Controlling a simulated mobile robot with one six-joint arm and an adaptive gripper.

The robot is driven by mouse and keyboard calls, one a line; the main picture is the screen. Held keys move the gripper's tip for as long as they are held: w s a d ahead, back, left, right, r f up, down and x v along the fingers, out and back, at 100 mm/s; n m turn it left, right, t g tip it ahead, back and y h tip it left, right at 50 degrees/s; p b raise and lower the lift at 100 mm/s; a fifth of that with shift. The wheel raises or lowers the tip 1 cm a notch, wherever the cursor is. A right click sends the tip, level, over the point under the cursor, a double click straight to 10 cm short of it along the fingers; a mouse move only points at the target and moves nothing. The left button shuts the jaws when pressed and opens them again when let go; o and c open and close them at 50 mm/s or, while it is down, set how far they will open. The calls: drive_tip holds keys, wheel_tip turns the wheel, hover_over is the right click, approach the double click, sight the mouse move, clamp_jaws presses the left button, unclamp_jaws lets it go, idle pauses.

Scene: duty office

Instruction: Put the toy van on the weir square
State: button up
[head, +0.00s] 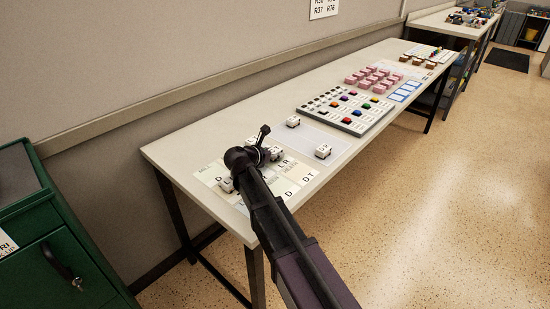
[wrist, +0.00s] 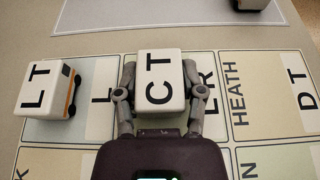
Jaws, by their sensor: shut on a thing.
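My gripper (wrist: 158,85) is shut on a white toy van (wrist: 160,62) marked CT, one finger on each side of it. A second white van (wrist: 48,90) marked LT stands on the bluish square at the left. A square marked HEATH (wrist: 265,85) and DT is at the right. No weir label is readable; my gripper and the van hide some lettering. In the head view my gripper (head: 262,148) is over the board.
Two more white vans (head: 293,121) (head: 323,151) stand on a pale sheet (head: 312,136) behind the board. A tray of coloured pieces (head: 345,110) and pink blocks (head: 370,78) are farther along the table. A green cabinet (head: 55,245) stands at the left.

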drive_tip(key=shift+f, duration=0.15)
drive_tip(key=shift+f, duration=0.15)
drive_tip(key=o, duration=1.1)
drive_tip(key=shift+r, duration=0.2)
drive_tip(key=shift+s+a+r, duration=0.15)
drive_tip(key=shift+s, duration=0.05)
drive_tip(key=p+v, duration=0.4)
drive_tip(key=v, duration=0.5)
drive_tip(key=shift+s+a+r, duration=0.2)
drive_tip(key=shift+s+r, duration=0.05)
drive_tip(key=shift+p+v, duration=0.3)
drive_tip(key=shift+v, duration=0.55)
drive_tip(key=shift+f, duration=0.1)
